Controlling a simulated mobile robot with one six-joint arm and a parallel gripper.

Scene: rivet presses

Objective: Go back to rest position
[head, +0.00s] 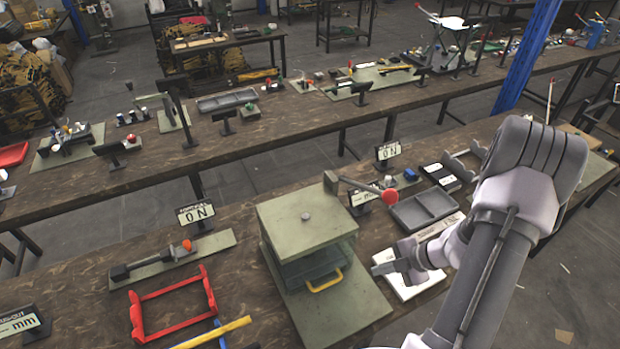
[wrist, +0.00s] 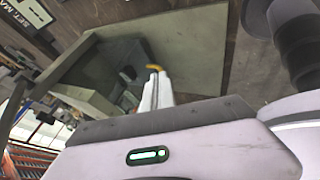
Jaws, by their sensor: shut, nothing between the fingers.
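My gripper (head: 377,266) is at the right side of a grey-green press box, over a white sheet on the near bench. Its fingers are together and empty. In the wrist view the pale fingers of my gripper (wrist: 155,78) lie side by side. The press box (head: 307,222) has a flat lid, a clear-looking front and a yellow handle (head: 325,281). The yellow handle (wrist: 154,67) also shows just past the fingertips in the wrist view; I cannot tell whether they touch. My arm comes in from the lower right of the head view.
A lever with a red knob (head: 390,196) stands out behind the press box. A grey tray (head: 425,208) lies behind my gripper. The far bench (head: 300,118) holds several tools.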

